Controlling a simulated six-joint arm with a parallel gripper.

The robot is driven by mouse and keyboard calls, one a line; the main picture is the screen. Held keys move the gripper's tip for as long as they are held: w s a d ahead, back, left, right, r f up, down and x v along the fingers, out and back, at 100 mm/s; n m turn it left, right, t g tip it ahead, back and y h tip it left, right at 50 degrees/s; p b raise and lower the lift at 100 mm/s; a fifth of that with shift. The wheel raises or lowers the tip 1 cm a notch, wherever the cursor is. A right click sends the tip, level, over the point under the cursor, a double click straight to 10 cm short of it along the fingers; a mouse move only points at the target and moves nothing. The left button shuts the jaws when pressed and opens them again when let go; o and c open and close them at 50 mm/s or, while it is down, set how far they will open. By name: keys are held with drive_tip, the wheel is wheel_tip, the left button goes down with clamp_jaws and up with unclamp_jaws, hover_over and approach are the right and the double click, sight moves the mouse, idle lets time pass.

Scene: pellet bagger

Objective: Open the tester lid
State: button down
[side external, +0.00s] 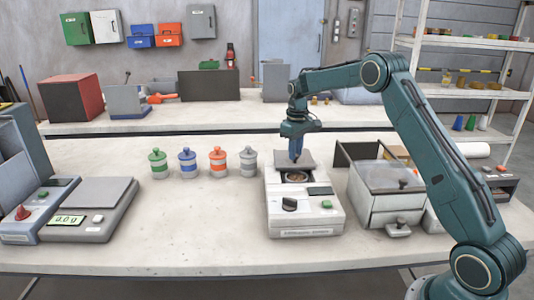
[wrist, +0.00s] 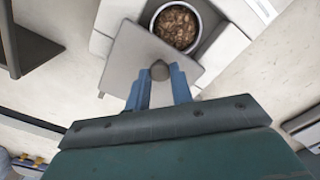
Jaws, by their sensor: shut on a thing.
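The lid (side external: 312,160) lies behind the round cup (side external: 296,177), which is uncovered. Brown pellets (wrist: 176,25) show inside the cup in the wrist view.
Jars with green, blue, orange and grey bands (side external: 201,165) stand left of the tester. A scale (side external: 90,208) is further left. A grey lidded machine (side external: 385,195) stands close on the right. Bare bench lies in front of the jars.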

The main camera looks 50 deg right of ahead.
drive_tip(key=shift+w+d+r, duration=0.1)
drive_tip(key=shift+w+d, duration=1.25)
drive_tip(key=shift+w, duration=0.1)
drive_tip(key=c, duration=1.2)
unclamp_jaws()
drive_tip(key=shift+r, duration=0.1)
wheel_tip(320, 180, up, 14)
drive_tip(key=shift+f, duration=0.25)
drive_tip(key=shift+a+r, duration=0.1)
